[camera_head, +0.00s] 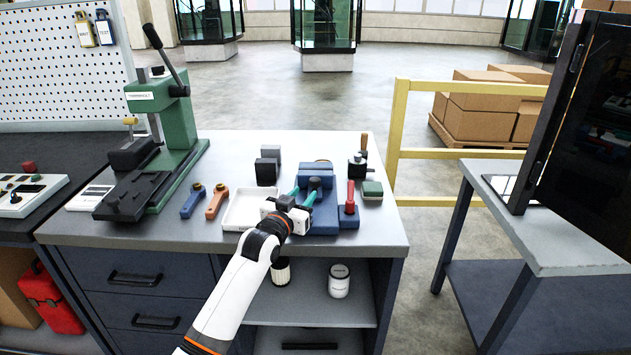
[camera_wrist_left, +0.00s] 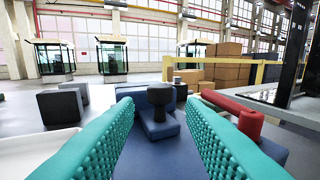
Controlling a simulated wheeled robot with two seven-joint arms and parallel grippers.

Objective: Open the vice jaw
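The vice (camera_head: 325,212) is a blue block-like body on the grey bench top, with a dark round-topped knob (camera_head: 315,183) standing on it. A red handle (camera_head: 350,197) stands at its right side. My left gripper (camera_head: 303,194) reaches over the vice from the front. In the left wrist view its teal ribbed fingers are spread apart, with the dark knob (camera_wrist_left: 160,110) between and beyond them, a gap on both sides. The arm hides part of the vice front, and I cannot tell how far the jaw stands open. My right gripper is not in view.
A white tray (camera_head: 240,215) lies left of the vice. Blue (camera_head: 193,199) and orange (camera_head: 216,201) handled tools and a green press (camera_head: 178,130) stand further left. Dark blocks (camera_head: 267,170) are behind. A small green-topped block (camera_head: 372,189) is on the right. The front right bench top is clear.

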